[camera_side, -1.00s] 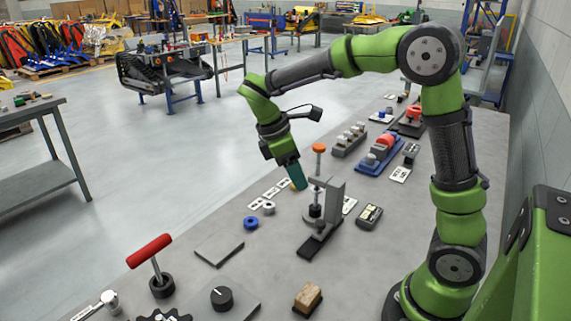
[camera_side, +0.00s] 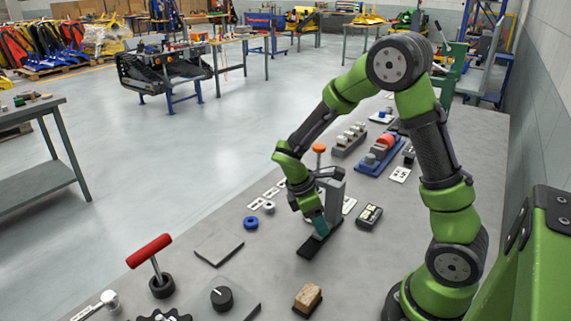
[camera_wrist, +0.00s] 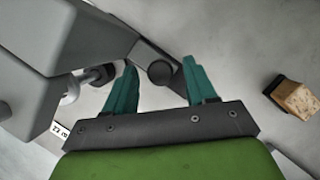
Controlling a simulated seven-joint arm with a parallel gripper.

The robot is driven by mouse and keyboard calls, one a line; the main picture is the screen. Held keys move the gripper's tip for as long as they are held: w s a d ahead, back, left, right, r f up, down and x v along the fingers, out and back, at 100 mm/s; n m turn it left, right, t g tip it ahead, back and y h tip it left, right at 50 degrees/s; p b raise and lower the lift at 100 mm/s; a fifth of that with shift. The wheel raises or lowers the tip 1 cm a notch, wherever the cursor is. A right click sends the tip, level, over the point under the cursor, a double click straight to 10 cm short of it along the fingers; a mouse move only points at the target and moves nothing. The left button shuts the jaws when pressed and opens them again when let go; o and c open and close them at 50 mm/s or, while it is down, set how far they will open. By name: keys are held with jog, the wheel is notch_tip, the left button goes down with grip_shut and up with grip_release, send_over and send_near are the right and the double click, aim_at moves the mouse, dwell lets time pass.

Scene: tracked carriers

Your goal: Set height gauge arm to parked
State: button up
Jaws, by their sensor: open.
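What appears to be the height gauge stands mid-bench in the side view: a grey upright block (camera_side: 333,190), a dark base plate (camera_side: 310,248) and an orange-topped post (camera_side: 319,149) close by. My gripper (camera_side: 321,230) points down in front of the block, low over the dark base, and hides part of it. In the wrist view its teal fingers (camera_wrist: 162,65) are apart, with a dark bar and round dark knob (camera_wrist: 161,73) showing between them. I cannot tell whether the fingers touch it. The grey block (camera_wrist: 80,35) fills the upper left there.
A wooden block (camera_side: 308,297) lies nearer the camera and shows right in the wrist view (camera_wrist: 298,98). A dark handheld box (camera_side: 369,215) is to the right. A blue ring (camera_side: 250,222), flat grey plate (camera_side: 219,248) and red-handled lever (camera_side: 150,250) lie left.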

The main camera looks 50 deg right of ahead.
grip_shut()
jog(key=a, duration=1.1)
jog(key=shift+a, duration=0.35)
jog(key=shift+c, duration=1.4)
grip_release()
jog(key=shift+o, duration=1.4)
jog(key=shift+d, duration=0.1)
jog(key=shift+r, duration=0.1)
